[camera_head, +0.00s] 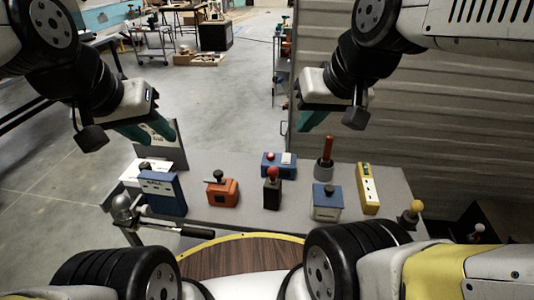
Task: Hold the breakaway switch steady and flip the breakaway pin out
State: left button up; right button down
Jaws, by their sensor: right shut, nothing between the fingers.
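A black block with a red knob on top (272,192) stands upright mid-table; it may be the breakaway switch with its pin, but I cannot tell for certain. An orange box with a black knob (222,192) sits left of it. My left gripper (148,131), with teal fingers, hangs in the air above the table's back left and looks open and empty. My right gripper (309,120) is shut and empty, in the air above and behind the back edge. Neither gripper touches anything on the table.
The grey table (245,218) also bears a blue panel box (163,193), a blue box with a red button (279,164), a red stick in a grey cup (325,160), a blue-white box (328,203) and a yellow strip (368,190). A metal coupler with a black handle (180,229) is front left.

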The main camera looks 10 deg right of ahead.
aim_at(273, 171)
jog(key=k+l+u, duration=0.2)
jog(key=l, duration=0.3)
jog(key=k+l+u, duration=0.25)
jog(key=l, duration=0.25)
jog(key=k+l+u, duration=0.2)
jog(key=k+l, duration=0.2)
